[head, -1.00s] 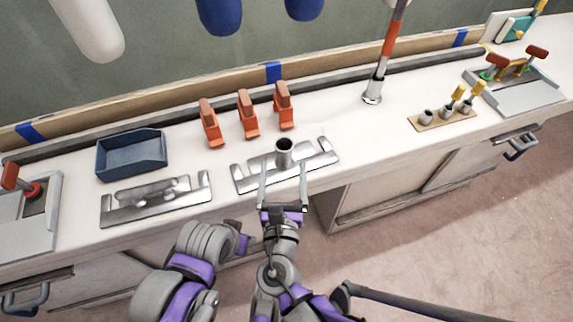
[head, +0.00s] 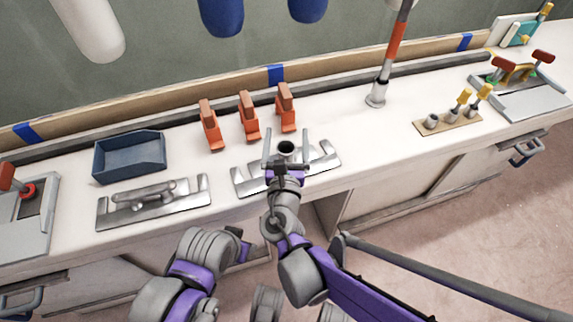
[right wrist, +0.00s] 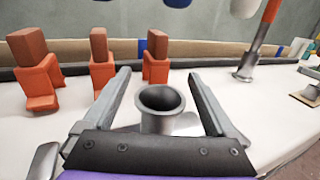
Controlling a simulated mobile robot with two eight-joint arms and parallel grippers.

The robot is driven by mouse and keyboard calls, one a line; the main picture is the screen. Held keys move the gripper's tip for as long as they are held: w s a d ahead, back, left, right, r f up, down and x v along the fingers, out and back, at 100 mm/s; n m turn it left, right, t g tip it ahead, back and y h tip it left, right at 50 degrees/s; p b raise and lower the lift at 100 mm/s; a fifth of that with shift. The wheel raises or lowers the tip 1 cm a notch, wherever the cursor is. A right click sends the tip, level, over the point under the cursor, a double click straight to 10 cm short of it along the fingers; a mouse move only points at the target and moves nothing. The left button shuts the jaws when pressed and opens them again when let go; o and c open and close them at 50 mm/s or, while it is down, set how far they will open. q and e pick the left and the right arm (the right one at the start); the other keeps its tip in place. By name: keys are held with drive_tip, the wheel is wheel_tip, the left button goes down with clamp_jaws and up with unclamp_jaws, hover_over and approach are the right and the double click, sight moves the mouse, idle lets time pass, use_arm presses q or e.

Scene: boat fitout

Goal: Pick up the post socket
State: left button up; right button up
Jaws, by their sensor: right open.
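The post socket (head: 286,148) is a short grey metal tube with a dark open top. It stands upright on a flat metal plate (head: 243,181) on the bench, and its lower part is hidden behind my gripper in the head view. My right gripper (head: 287,136) is open, with one finger on each side of the socket. In the right wrist view the socket (right wrist: 160,100) stands between the two fingers, with a gap on both sides. My left gripper (head: 243,243) seems to be low at the bench front, and its jaws cannot be made out.
Several orange clamps (head: 248,120) stand just behind the socket. A post (head: 380,80) rises to the right. The bench between post and socket is clear.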

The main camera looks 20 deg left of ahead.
clamp_jaws()
idle(0.3)
idle(0.3)
